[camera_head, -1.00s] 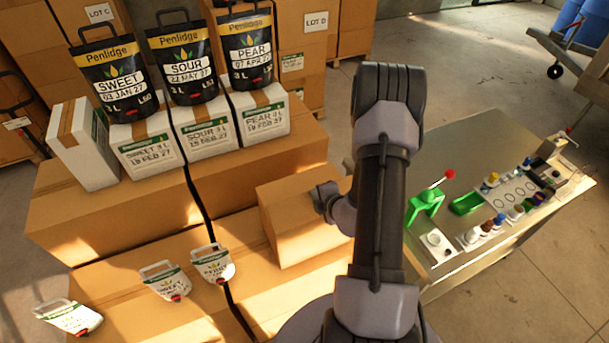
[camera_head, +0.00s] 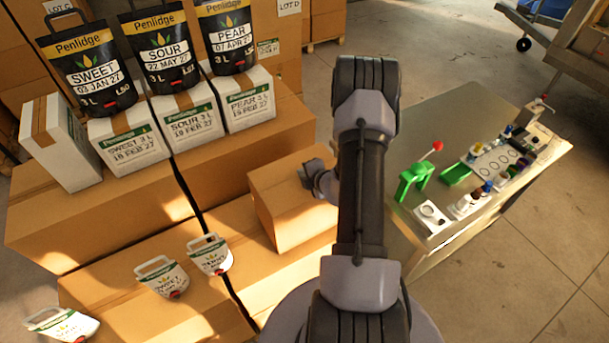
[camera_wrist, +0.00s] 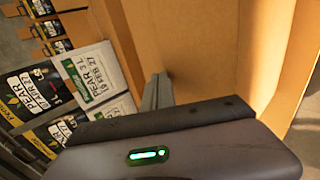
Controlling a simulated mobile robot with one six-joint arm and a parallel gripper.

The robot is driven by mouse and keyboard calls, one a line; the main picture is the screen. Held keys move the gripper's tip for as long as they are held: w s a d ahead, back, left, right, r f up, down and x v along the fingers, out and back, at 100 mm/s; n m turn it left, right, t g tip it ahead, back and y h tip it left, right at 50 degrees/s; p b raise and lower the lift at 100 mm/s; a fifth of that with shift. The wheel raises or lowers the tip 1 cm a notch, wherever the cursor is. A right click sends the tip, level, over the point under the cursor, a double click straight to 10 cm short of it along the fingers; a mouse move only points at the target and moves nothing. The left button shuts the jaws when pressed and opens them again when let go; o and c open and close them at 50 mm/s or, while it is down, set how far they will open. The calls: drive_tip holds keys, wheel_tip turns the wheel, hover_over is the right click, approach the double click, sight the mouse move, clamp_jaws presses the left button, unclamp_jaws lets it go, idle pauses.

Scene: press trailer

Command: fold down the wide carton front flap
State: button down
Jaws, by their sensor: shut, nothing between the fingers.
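A brown carton (camera_head: 283,212) stands on the larger boxes in the middle of the head view, left of my arm. Its right side is partly hidden by my arm. The fingers look close to or touching the cardboard; I cannot tell which. Another panel with a pale edge (camera_wrist: 288,65) rises at the right. Which panel is the front flap is unclear.
White cartons (camera_head: 192,121) and black pouches (camera_head: 161,50) stand at the back left. Small white pouches (camera_head: 162,277) lie in front on the boxes. A bench (camera_head: 420,250) with a green press (camera_head: 414,180) and bottles stands to the right. Open floor lies beyond.

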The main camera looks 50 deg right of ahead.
drive_tip(key=shift+w+f, duration=0.2)
drive_tip(key=shift+f, duration=0.15)
idle(0.3)
